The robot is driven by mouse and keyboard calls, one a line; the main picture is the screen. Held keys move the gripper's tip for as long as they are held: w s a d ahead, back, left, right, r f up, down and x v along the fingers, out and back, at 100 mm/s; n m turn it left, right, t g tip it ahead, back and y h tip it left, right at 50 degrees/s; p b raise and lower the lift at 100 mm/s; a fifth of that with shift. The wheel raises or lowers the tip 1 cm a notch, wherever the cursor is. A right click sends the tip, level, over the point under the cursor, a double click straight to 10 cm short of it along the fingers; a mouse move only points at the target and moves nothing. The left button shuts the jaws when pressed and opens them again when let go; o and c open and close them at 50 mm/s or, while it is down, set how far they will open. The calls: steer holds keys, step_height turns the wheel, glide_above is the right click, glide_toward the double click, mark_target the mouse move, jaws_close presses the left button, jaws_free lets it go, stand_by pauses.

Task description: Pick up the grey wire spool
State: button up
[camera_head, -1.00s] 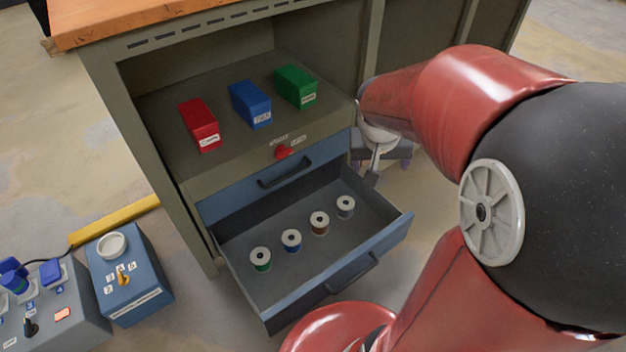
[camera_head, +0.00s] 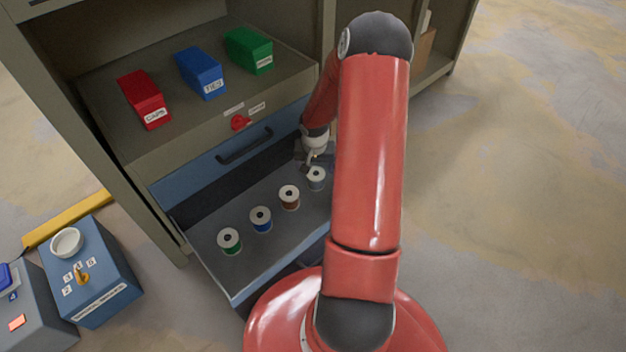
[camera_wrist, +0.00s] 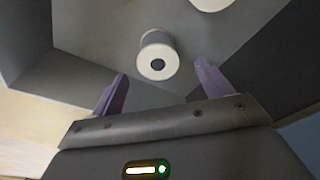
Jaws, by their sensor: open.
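The grey wire spool (camera_head: 317,179) stands upright at the right end of a row of spools in the open drawer (camera_head: 205,232). My gripper (camera_head: 309,160) is over the drawer, just behind and above the grey spool, partly hidden by my arm. In the wrist view the grey spool (camera_wrist: 157,57) lies ahead of and between my two open purple fingers (camera_wrist: 160,82). Nothing is between the fingertips, and no contact with the spool shows.
Brown (camera_head: 289,197), blue (camera_head: 261,219) and green (camera_head: 229,241) spools stand left of the grey one. Red (camera_head: 144,99), blue (camera_head: 200,73) and green (camera_head: 249,51) boxes sit on the shelf above. The drawer walls enclose the spools; my arm hides its right side.

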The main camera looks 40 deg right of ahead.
mark_target(316, 173)
steer(key=f, duration=0.1)
steer(key=f+b, duration=0.1)
steer(key=f, duration=0.3)
steer(key=shift+w+d+f, duration=0.1)
steer(key=shift+w+d, duration=0.15)
steer(key=shift+d, duration=0.15)
steer(key=shift+c, duration=0.2)
steer(key=c, duration=1.2)
steer(key=shift+o, duration=0.2)
